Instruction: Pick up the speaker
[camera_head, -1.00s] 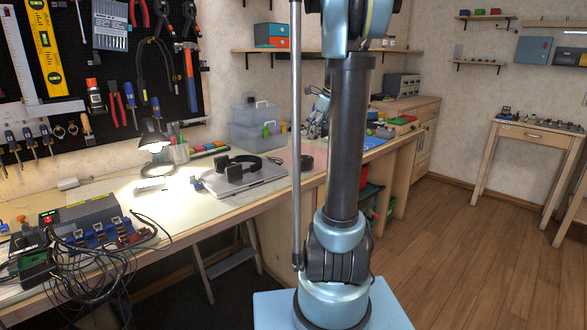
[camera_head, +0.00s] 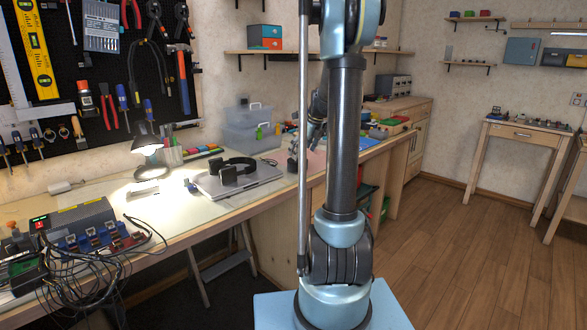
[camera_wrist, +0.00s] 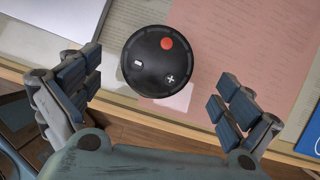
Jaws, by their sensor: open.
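The speaker (camera_wrist: 160,62) is a black round body with a red dot and white plus and minus marks on its top. In the wrist view it stands upright near the desk's front edge, beside a pinkish sheet. In the head view the speaker (camera_head: 292,165) shows only in part, left of my arm's thin rod. My gripper (camera_wrist: 156,96) is open and empty, with one finger pad on each side of the speaker's near side, apart from it.
Headphones (camera_head: 236,168) lie on a closed laptop (camera_head: 265,175) left of the speaker. Clear plastic boxes (camera_head: 250,130) stand behind. A blue item (camera_wrist: 310,132) lies at the right in the wrist view. A cable-covered device (camera_head: 85,225) sits at the desk's left.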

